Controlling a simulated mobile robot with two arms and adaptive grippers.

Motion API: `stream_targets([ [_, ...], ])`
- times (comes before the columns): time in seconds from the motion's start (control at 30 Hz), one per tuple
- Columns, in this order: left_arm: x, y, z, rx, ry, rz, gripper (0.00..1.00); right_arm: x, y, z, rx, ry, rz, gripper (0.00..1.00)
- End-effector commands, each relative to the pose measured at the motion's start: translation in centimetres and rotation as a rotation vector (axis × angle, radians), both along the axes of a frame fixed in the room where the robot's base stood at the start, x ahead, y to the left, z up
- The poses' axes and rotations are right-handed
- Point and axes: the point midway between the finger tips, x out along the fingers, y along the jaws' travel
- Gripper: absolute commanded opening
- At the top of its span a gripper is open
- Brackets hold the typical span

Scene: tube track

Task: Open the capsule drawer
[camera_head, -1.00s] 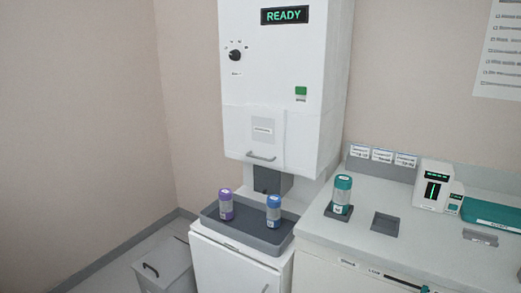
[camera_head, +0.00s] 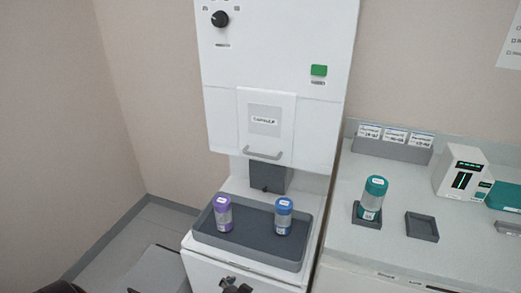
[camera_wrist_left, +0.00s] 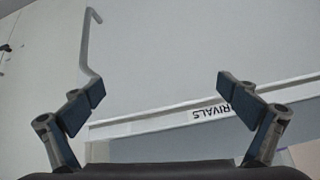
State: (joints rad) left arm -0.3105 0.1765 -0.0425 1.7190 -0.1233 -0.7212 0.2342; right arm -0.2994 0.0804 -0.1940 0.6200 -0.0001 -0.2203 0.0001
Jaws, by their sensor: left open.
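The capsule drawer (camera_head: 265,108) is a white front panel with a "CAPSULE" label, low on the white machine. Its grey bar handle (camera_head: 263,154) runs along the lower edge, and the drawer looks shut. My left gripper (camera_wrist_left: 160,90) is open and empty in the left wrist view, its two fingers spread wide. A bent grey bar handle (camera_wrist_left: 91,45) shows beyond the left finger, apart from the jaws. An upside-down "ARRIVALS" label (camera_wrist_left: 209,114) lies beyond the fingers. In the head view only dark parts show at the bottom edge. My right gripper is not in view.
A dark tray (camera_head: 247,247) below the drawer holds a purple-capped vial (camera_head: 223,216) and a blue-capped vial (camera_head: 283,217). A teal-capped vial (camera_head: 372,199) stands in a holder on the right counter (camera_head: 345,235). Another square holder (camera_head: 421,227) is empty.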

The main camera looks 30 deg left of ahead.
Motion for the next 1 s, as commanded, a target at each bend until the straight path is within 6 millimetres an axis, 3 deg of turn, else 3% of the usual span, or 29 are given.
stream_targets([
  [0.03,1.1,0.5,3.2,0.006,-0.042,0.012,1.00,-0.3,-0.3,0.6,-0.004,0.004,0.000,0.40],
  [0.17,3.3,1.5,10.0,0.013,-0.137,0.044,1.00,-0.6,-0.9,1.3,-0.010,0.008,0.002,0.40],
  [0.3,7.4,4.3,18.4,0.026,-0.330,0.095,1.00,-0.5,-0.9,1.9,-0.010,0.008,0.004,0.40],
  [0.5,13.1,8.4,27.0,0.027,-0.624,0.125,1.00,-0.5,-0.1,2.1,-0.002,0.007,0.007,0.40],
  [0.73,16.4,10.8,33.4,0.016,-0.837,0.109,1.00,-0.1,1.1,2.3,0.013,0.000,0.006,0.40],
  [1.0,18.8,11.6,34.7,0.013,-0.873,0.102,1.00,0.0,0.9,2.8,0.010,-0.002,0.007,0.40],
])
